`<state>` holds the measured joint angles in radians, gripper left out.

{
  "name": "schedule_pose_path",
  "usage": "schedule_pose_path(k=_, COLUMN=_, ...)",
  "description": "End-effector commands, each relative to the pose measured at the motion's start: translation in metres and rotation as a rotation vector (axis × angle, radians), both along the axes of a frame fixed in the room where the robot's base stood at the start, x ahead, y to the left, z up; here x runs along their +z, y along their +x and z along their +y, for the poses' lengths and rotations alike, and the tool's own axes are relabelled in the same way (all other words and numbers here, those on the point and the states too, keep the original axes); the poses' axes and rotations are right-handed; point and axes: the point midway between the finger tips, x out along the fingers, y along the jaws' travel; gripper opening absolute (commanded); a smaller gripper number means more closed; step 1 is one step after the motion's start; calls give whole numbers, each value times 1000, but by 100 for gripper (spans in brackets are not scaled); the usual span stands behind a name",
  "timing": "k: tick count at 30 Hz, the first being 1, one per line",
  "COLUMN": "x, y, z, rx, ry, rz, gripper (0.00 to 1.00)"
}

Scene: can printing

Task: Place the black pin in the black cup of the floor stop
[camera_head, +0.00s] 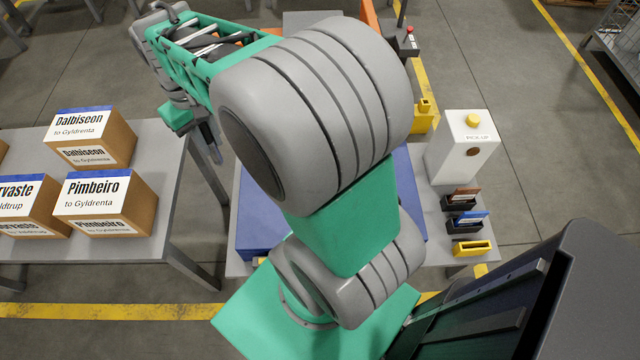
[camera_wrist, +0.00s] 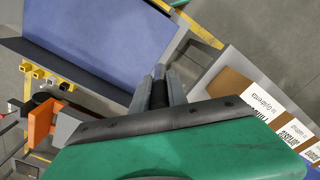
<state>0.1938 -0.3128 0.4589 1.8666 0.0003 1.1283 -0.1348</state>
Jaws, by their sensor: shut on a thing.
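My gripper (camera_wrist: 159,82) is shut on the black pin (camera_wrist: 159,96), which shows between its two grey fingers in the wrist view. In the head view my gripper (camera_head: 215,152) hangs at the left, beside the right edge of the box table, and the pin cannot be made out there. I cannot pick out the floor stop and its black cup for sure. An orange block (camera_wrist: 40,126) with a dark part by its top stands at the left of the wrist view, apart from my gripper.
A grey table (camera_head: 160,185) bears several labelled cardboard boxes (camera_head: 106,203). A blue panel (camera_wrist: 100,35) lies on another table, partly hidden by my arm. A white pick-up box (camera_head: 466,155) and small trays (camera_head: 472,248) stand at the right.

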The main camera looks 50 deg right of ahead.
Motion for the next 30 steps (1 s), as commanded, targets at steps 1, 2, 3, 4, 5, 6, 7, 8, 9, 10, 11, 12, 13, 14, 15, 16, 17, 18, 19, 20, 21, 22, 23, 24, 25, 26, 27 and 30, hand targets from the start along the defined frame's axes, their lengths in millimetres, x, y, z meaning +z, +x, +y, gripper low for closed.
schedule_pose_path(k=1, x=-21, y=-13, z=-26, rx=-37, ry=0, rz=2, gripper=0)
schedule_pose_path(k=2, x=-29, y=-22, z=-41, rx=-53, ry=0, rz=2, gripper=0)
schedule_pose_path(k=3, x=-41, y=-35, z=-61, rx=-74, ry=0, rz=1, gripper=0)
schedule_pose_path(k=4, x=-50, y=-46, z=-75, rx=-90, ry=0, rz=1, gripper=0)
schedule_pose_path(k=5, x=-59, y=-58, z=-89, rx=-107, ry=0, rz=1, gripper=0)
schedule_pose_path(k=6, x=-73, y=-76, z=-106, rx=-129, ry=0, rz=1, gripper=0)
schedule_pose_path(k=7, x=-83, y=-90, z=-119, rx=-147, ry=1, rz=2, gripper=0)
schedule_pose_path(k=8, x=-94, y=-105, z=-130, rx=-166, ry=0, rz=1, gripper=0)
schedule_pose_path(k=9, x=-107, y=-127, z=-144, rx=-189, ry=0, rz=1, gripper=0)
schedule_pose_path(k=10, x=-117, y=-143, z=-153, rx=-207, ry=0, rz=1, gripper=0)
schedule_pose_path(k=11, x=-127, y=-159, z=-161, rx=-225, ry=1, rz=1, gripper=0)
schedule_pose_path(k=12, x=-140, y=-179, z=-168, rx=-245, ry=1, rz=1, gripper=0)
schedule_pose_path(k=13, x=-147, y=-194, z=-173, rx=-259, ry=0, rz=1, gripper=0)
schedule_pose_path(k=14, x=-155, y=-207, z=-176, rx=-272, ry=0, rz=1, gripper=0)
schedule_pose_path(k=15, x=-163, y=-222, z=-180, rx=-287, ry=-1, rz=0, gripper=0)
schedule_pose_path(k=16, x=-168, y=-232, z=-181, rx=-296, ry=0, rz=0, gripper=0)
schedule_pose_path(k=17, x=-173, y=-241, z=-182, rx=-304, ry=0, rz=0, gripper=0)
schedule_pose_path(k=18, x=-177, y=-250, z=-182, rx=-311, ry=0, rz=0, gripper=0)
schedule_pose_path(k=19, x=-180, y=-255, z=-182, rx=-316, ry=-1, rz=0, gripper=0)
schedule_pose_path(k=20, x=-181, y=-258, z=-183, rx=-319, ry=-1, rz=0, gripper=0)
schedule_pose_path(k=21, x=-184, y=-260, z=-184, rx=-320, ry=0, rz=0, gripper=0)
schedule_pose_path(k=22, x=-185, y=-259, z=-185, rx=-319, ry=0, rz=0, gripper=0)
schedule_pose_path(k=23, x=-188, y=-255, z=-187, rx=-318, ry=1, rz=1, gripper=0)
schedule_pose_path(k=24, x=-191, y=-248, z=-191, rx=-316, ry=0, rz=0, gripper=0)
schedule_pose_path(k=25, x=-195, y=-241, z=-193, rx=-313, ry=2, rz=2, gripper=0)
schedule_pose_path(k=26, x=-199, y=-234, z=-197, rx=-314, ry=3, rz=3, gripper=0)
schedule_pose_path(k=27, x=-204, y=-224, z=-202, rx=-313, ry=3, rz=3, gripper=0)
schedule_pose_path(k=30, x=-217, y=-198, z=-215, rx=-314, ry=3, rz=3, gripper=0)
